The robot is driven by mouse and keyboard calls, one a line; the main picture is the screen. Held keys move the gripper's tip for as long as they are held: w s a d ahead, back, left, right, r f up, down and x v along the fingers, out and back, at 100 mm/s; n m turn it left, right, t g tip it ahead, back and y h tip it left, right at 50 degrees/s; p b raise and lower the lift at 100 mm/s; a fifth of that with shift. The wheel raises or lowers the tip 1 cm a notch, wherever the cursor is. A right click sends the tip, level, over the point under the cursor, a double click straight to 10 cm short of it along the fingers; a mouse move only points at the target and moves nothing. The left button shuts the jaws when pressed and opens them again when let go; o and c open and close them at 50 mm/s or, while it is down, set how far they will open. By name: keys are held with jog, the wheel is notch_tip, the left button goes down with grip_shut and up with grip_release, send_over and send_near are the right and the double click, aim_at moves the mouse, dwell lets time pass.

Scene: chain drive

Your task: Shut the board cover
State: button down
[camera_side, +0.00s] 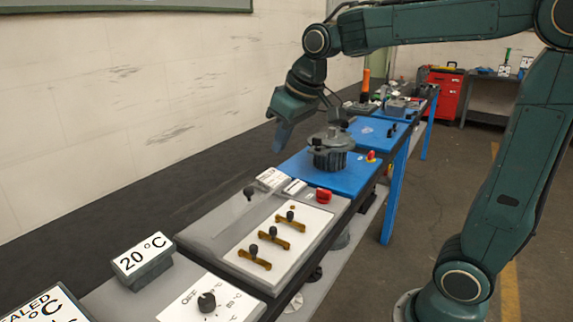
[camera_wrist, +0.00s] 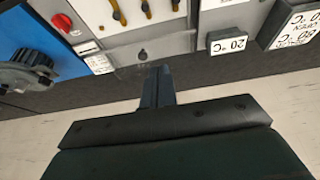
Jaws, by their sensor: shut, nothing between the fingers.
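The board (camera_side: 320,228) is a grey box with a white panel that carries several black knobs in brown slots. A flat cover, grey or see-through with faint edges (camera_side: 215,222), lies along the board's left side, with a black knob (camera_side: 249,193) near its far end. I cannot tell its exact angle. In the wrist view that knob (camera_wrist: 142,55) is just beyond my fingertips, and the slotted panel (camera_wrist: 128,16) is at the top edge. My gripper (camera_side: 281,143) is shut and empty, pointing down, above and beyond the knob, apart from it. Its fingers (camera_wrist: 157,80) show together in the wrist view.
A blue plate (camera_side: 335,178) with a dark round mechanism (camera_side: 332,150) stands beyond the board. A red button (camera_side: 323,196) is at the board's far end. A 20 °C block (camera_side: 142,262) and a dial panel (camera_side: 208,302) are nearer. Floor beside the wall is clear.

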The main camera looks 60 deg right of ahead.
jog(key=w+d+f, duration=0.3)
jog(key=w, duration=0.8)
jog(key=g, duration=0.1)
send_over(243, 199)
jog(key=w, duration=0.1)
notch_tip(243, 199, down, 5)
jog(key=shift+d, duration=0.1)
jog(key=shift+f, duration=0.1)
jog(key=x, duration=1)
jog(key=shift+s, duration=2)
jog(key=shift+s, duration=0.15)
